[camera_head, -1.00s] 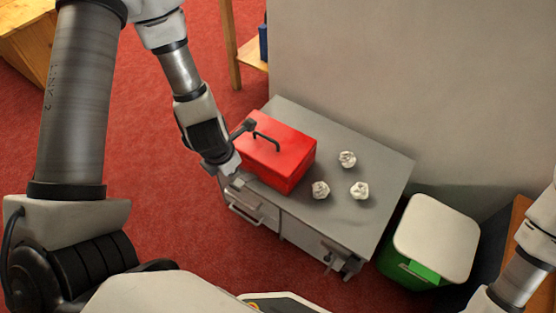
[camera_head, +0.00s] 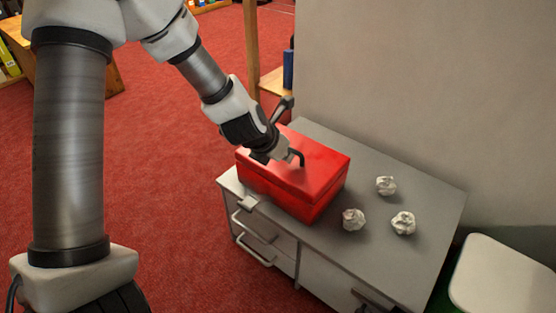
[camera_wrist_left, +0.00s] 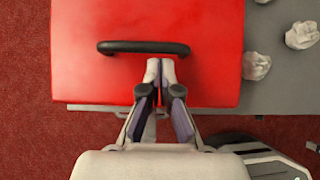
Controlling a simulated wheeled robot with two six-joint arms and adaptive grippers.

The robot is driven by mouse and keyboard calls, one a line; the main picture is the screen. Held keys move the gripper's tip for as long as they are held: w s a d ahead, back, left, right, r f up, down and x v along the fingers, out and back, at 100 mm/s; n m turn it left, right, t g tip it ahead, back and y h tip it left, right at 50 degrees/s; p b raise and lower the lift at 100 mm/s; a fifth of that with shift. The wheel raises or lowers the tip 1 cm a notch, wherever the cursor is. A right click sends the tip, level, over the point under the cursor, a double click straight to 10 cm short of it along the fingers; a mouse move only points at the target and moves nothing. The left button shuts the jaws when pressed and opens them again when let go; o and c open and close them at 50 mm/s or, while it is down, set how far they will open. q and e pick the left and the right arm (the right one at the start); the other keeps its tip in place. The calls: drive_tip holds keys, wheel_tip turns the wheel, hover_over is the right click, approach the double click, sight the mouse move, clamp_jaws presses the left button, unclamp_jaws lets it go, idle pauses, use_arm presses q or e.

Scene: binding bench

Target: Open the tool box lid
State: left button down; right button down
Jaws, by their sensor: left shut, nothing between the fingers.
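The red tool box (camera_head: 318,190) stands on the grey cabinet with its lid (camera_head: 318,160) down. A dark handle (camera_head: 298,154) is on top of the lid. My left gripper (camera_head: 275,158) is over the lid, right by the handle, and partly hides it. In the left wrist view, the handle (camera_wrist_left: 143,47) lies across the lid (camera_wrist_left: 210,75), just beyond the fingertips. The left gripper (camera_wrist_left: 160,68) is shut there with its fingertips together and nothing between them. I cannot tell whether the tips touch the lid. My right gripper is not in view.
Several crumpled paper balls, one of them near the front (camera_head: 353,219), lie on the grey cabinet top (camera_head: 410,195) right of the box. Drawers with handles (camera_head: 253,227) are on the cabinet's front. A wall (camera_head: 430,90) stands behind. A white-lidded bin (camera_head: 505,275) is at the right.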

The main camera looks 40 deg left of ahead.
use_arm(q)
drive_tip(key=shift+w+f, duration=0.4)
drive_tip(key=shift+f, duration=0.15)
drive_tip(key=shift+r, duration=0.1)
